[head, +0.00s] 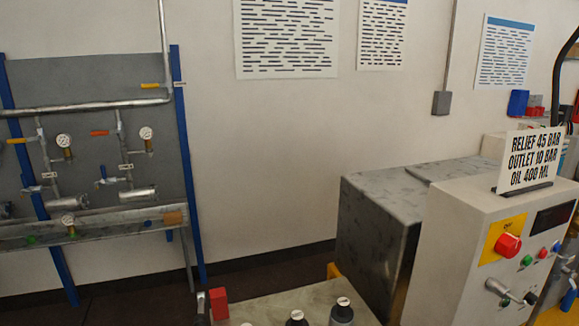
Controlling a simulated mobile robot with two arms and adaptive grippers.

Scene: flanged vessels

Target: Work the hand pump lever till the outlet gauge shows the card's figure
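A white card (530,158) stands in a dark holder on top of the beige control cabinet (455,245) at the right. It reads "RELIEF 45 BAR, OUTLET 10 BAR, OIL 400 ML". A metal handle (497,287) with a dark knob sticks out of the cabinet's front; I cannot tell whether it is the pump lever. Round gauges (146,133), (64,141) and (68,220) sit on the pipe rack at the left. Their needles are too small to read, and I cannot tell which is the outlet gauge. Neither gripper shows.
The pipe rack has blue posts (188,170) and a metal trough (100,228). A low bench (265,304) at the bottom carries a red block (219,303) and dark bottles (342,313). A grey metal box (378,222) stands beside the cabinet. Floor shows between rack and box.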

